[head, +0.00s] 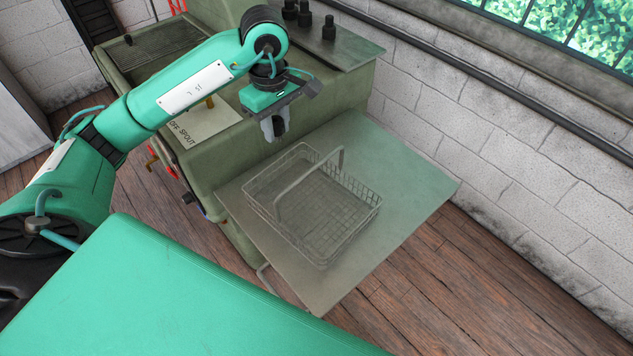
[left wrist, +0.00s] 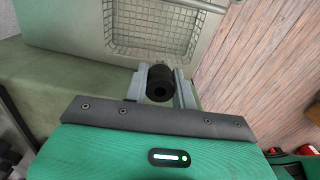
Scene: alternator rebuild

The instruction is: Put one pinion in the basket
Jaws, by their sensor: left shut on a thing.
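My left gripper (head: 273,128) hangs from the left arm at the far left edge of the wire basket, above the green bench. In the left wrist view the left gripper (left wrist: 160,88) is shut on a dark cylindrical pinion (left wrist: 160,82) with a hole in its end. The wire basket (head: 370,212) stands on the shelf with its handle up, and no pinion shows inside it. Its mesh also shows in the left wrist view (left wrist: 150,30), ahead of the held pinion. Several dark pinions (head: 329,28) stand on the upper ledge at the back. My right gripper is not in view.
The flat shelf (head: 415,180) has bare room right of the basket. The green machine (head: 225,165) with a "OFF SPOUT" plate (head: 205,122) stands left of it. A block wall (head: 500,130) with a pipe runs along the right.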

